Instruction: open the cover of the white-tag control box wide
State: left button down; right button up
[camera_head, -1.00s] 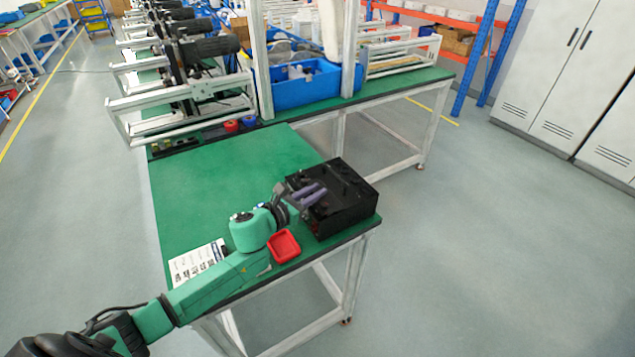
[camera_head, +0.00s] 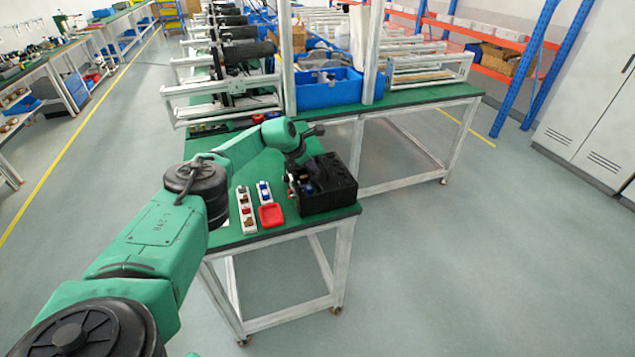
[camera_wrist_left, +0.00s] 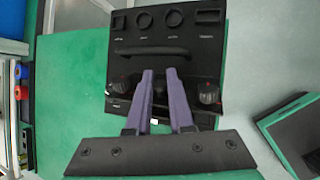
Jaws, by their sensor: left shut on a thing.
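The black control box (camera_head: 335,200) stands at the right end of the green-topped table in the head view. A dark part of it rises above its body, seemingly the cover tilted up; its exact angle is unclear. In the left wrist view a black panel (camera_wrist_left: 205,65) with a bar handle (camera_wrist_left: 152,51), cutouts and small labels fills the middle. Two dark round knobs flank the fingers. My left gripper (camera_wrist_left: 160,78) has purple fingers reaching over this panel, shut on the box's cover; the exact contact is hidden. I cannot make out a white tag clearly. My right gripper is out of view.
A blue bin (camera_head: 330,92) and frames stand behind on the adjoining bench. The floor right of the table is clear.

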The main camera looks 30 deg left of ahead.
pick_arm(q)
jog(key=shift+w+d+g+y+b, duration=0.35)
jog(key=shift+g+b, duration=0.15)
jog(key=shift+b, duration=0.15)
jog(key=shift+r, duration=0.1)
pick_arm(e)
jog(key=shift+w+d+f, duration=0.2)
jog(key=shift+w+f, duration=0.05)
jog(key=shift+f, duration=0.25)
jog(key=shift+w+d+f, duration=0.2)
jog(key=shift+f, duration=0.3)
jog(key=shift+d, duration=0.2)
pick_arm(q)
jog(key=c, duration=1.1)
grip_release()
jog(key=shift+w+d, duration=0.1)
jog(key=shift+w, duration=0.1)
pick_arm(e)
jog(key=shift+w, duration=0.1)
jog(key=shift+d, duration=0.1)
